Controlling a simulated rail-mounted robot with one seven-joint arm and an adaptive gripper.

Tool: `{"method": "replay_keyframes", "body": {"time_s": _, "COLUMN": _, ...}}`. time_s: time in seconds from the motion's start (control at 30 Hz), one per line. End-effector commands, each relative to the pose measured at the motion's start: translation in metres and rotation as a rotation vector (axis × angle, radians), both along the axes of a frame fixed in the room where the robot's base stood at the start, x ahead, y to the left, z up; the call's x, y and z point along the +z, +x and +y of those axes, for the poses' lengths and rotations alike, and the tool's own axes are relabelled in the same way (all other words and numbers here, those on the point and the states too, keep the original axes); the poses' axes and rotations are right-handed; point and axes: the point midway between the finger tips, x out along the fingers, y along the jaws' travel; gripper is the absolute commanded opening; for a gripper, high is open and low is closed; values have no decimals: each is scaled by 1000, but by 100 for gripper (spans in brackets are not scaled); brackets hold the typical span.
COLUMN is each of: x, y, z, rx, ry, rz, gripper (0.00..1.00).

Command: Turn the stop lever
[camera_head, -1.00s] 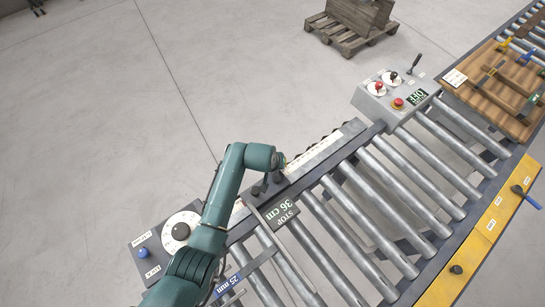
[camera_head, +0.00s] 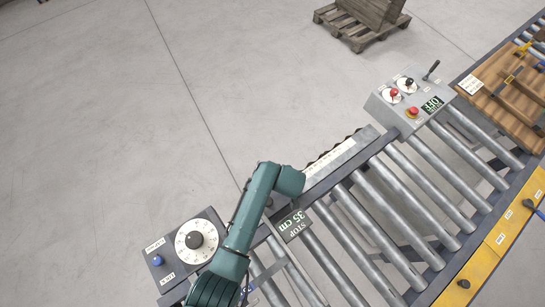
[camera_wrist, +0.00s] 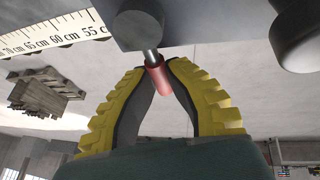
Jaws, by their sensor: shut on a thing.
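In the wrist view, the stop lever's red grip (camera_wrist: 158,80) sits on a short metal stem below a dark round hub (camera_wrist: 139,28). My gripper (camera_wrist: 165,72), with yellow ribbed fingers, is shut on the red grip. In the head view, the stop's display (camera_head: 292,224) reads STOP 35 cm and sits on the roller conveyor beside the ruler rail. My arm covers the lever and the gripper there.
A ruler (camera_wrist: 55,33) runs along the rail, and a dark rounded knob (camera_wrist: 308,35) is at the upper right in the wrist view. A dial box (camera_head: 188,245) stands at lower left, a control console (camera_head: 409,104) at upper right. A pallet (camera_head: 358,28) lies beyond on open floor.

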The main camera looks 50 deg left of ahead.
Motion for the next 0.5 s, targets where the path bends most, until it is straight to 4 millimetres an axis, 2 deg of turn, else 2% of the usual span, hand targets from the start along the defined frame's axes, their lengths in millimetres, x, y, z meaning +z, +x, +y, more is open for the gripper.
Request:
{"method": "replay_keyframes", "body": {"time_s": 0.03, "x": -5, "y": -3, "z": -3, "rx": 4, "ry": -2, "rz": 13, "gripper": 0}}
{"method": "replay_keyframes", "body": {"time_s": 0.47, "x": -6, "y": -3, "z": -5, "rx": 9, "ry": -4, "rz": 13, "gripper": 0}}
{"method": "replay_keyframes", "body": {"time_s": 0.5, "x": -6, "y": -3, "z": -5, "rx": 9, "ry": -4, "rz": 13, "gripper": 17}}
